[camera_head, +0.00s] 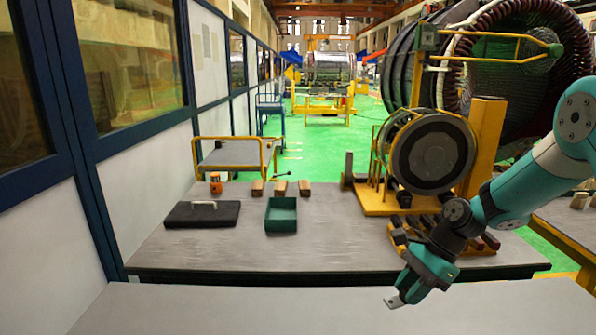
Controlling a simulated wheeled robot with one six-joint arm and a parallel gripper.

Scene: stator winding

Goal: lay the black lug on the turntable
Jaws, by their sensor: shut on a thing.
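My gripper (407,291) is at the lower right, pointing down and left over the near grey table. It is shut on a small flat piece (393,302), taken as the lug. The piece sticks out past the fingertips, looks grey rather than black, and seems to have a small hole. It appears to be held above the table; the exact gap cannot be told. No flat turntable can be made out. A large round disc (432,152) stands upright on a yellow stand behind my arm.
The near table (240,310) is bare. The bench behind holds a black case (190,216), a green tray (281,216), several brown blocks (280,187) and an orange container (215,184). Dark bars on a yellow rack (400,240) lie behind my gripper. A large stator (500,60) stands at back right.

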